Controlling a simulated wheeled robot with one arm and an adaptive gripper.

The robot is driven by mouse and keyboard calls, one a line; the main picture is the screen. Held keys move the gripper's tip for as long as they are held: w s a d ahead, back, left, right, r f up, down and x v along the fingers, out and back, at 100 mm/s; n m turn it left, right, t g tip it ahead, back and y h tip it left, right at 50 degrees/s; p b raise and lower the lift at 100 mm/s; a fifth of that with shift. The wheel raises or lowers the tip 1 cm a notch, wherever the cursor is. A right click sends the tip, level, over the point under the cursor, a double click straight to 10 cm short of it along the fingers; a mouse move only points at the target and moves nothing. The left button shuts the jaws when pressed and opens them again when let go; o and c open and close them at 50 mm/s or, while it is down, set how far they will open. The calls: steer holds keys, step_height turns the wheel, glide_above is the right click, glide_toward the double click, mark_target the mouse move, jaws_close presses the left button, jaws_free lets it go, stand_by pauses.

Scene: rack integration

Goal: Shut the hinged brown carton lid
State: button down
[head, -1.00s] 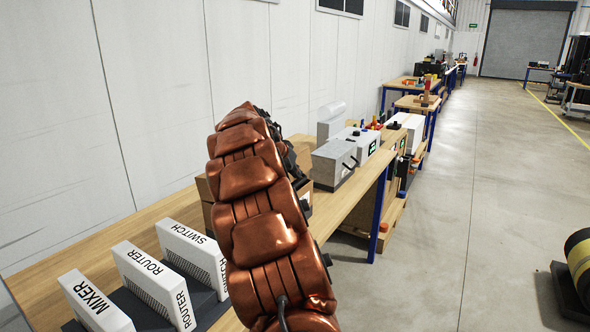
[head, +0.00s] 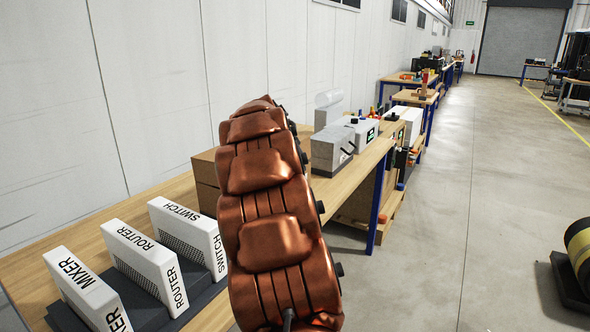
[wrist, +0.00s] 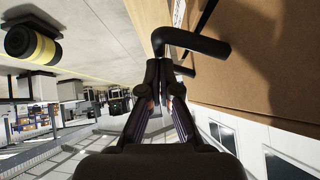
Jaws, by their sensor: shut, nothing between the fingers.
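The brown carton (head: 204,172) stands on the wooden bench, mostly hidden behind my arm in the head view. Its left side and a strip of its top show there; I cannot tell how far its lid is open. In the wrist view, a large brown board-like surface (wrist: 270,95), apparently part of the carton, fills the upper right, with a shadow on it. My gripper (wrist: 165,68) is shut and empty beside this surface; I cannot tell whether it touches. In the head view my arm hides the gripper.
White MIXER, ROUTER and SWITCH units (head: 145,262) stand in a dark rack at the front left of the bench (head: 60,245). Open floor lies to the right.

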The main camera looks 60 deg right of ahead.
steer(key=s+d+r+b+v, duration=0.1)
steer(key=b+v, duration=0.1)
steer(key=v, duration=0.9)
steer(key=shift+s+a+r+b, duration=0.15)
steer(key=shift+a+r+b, duration=0.05)
steer(key=shift+r+b, duration=0.1)
steer(key=s+a+f+n+y+p, duration=0.25)
steer(key=a+f+n, duration=0.25)
steer(key=a, duration=0.9)
steer(key=s+a+f+n+y+p, duration=0.15)
steer(key=a+f+n+y, duration=0.35)
steer(key=a, duration=1)
steer(key=s+a+f+n+g+p, duration=0.1)
steer(key=s+a+f+n, duration=0.1)
steer(key=s+a, duration=0.4)
steer(key=s+a+f+n+g+y+p, duration=0.1)
steer(key=s+a+f+n, duration=0.2)
steer(key=s+a, duration=0.3)
steer(key=s+a+f+n+g+p, duration=0.1)
steer(key=s+a+f+n, duration=0.2)
steer(key=s+a, duration=0.3)
steer(key=shift+a+f+p, duration=0.35)
steer(key=shift+a+f, duration=0.35)
steer(key=shift+f, duration=0.05)
